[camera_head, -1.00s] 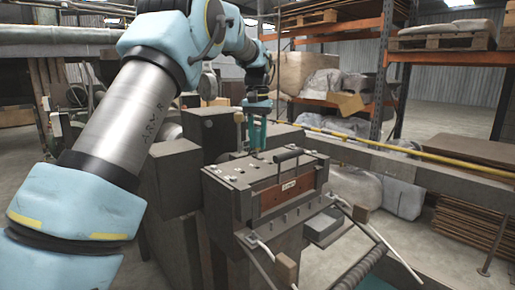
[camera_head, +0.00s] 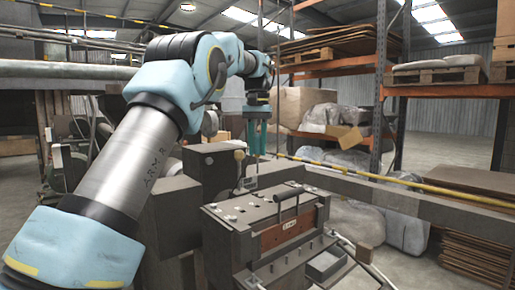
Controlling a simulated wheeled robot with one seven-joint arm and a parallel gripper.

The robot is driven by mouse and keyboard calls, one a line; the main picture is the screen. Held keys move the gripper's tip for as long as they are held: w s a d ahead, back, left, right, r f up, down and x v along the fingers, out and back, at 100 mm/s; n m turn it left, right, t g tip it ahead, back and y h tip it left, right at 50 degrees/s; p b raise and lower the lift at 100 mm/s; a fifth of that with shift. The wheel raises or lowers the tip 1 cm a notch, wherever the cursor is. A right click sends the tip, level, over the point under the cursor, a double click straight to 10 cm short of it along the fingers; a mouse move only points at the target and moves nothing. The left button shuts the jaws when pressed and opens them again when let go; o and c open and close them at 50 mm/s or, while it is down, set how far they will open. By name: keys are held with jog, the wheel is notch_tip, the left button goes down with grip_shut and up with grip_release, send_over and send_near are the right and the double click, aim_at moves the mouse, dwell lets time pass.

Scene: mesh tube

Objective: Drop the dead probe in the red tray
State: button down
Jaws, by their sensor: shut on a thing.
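My gripper (camera_head: 257,142) hangs from my arm, teal fingers pointing down, above and behind the grey machine block (camera_head: 245,212). I cannot make out a red tray in this view; the only red-brown part near is a labelled panel (camera_head: 287,232) on the block's front.
A black bar handle (camera_head: 290,194) and a round-knobbed lever (camera_head: 239,157) stand up near the gripper. A small grey tray (camera_head: 325,264) is at the block's right front. A grey beam with a yellow rail (camera_head: 420,184) runs right; orange shelving (camera_head: 430,91) stands behind.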

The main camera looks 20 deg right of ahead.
jog(key=shift+r, duration=2.1)
jog(key=shift+f, duration=0.1)
